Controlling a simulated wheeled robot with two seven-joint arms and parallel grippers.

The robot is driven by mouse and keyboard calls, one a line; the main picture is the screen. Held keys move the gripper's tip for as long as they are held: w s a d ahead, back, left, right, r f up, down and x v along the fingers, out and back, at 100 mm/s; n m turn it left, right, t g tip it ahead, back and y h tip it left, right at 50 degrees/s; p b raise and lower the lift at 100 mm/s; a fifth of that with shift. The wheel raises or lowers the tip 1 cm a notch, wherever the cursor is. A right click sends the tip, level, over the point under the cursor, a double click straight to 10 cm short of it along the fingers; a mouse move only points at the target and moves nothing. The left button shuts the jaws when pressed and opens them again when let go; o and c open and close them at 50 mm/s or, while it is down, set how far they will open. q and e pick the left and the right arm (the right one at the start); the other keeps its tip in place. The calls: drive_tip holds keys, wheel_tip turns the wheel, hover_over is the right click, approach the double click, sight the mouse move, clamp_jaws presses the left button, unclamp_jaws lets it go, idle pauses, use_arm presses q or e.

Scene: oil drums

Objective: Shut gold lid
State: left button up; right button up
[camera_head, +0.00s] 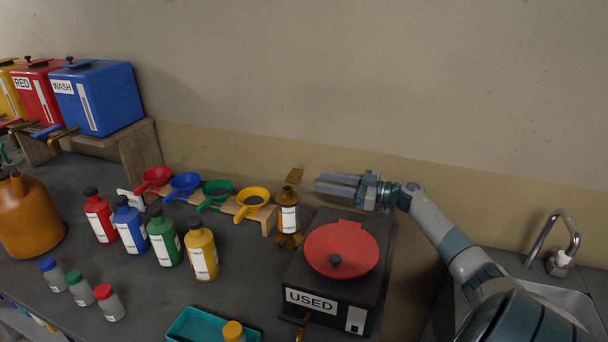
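A small gold-brown can (288,220) with a white label stands upright behind and left of the black USED box. Its small gold lid (295,175) is raised above the can's mouth, tilted open. My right gripper (319,184) reaches in from the right and points left. My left gripper is out of view.
The USED box (312,300) with a red round lid (341,248) stands below my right gripper. A wooden rack with coloured funnels, including a yellow one (252,200), is left of the can. Several bottles stand farther left. A sink (570,300) is at right.

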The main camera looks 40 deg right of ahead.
sight(295, 179)
drive_tip(key=p+x, duration=0.2)
drive_tip(key=x, duration=0.5)
drive_tip(key=shift+w+a, duration=0.15)
drive_tip(key=shift+w, duration=0.15)
drive_tip(key=shift+c, duration=0.3)
clamp_jaws()
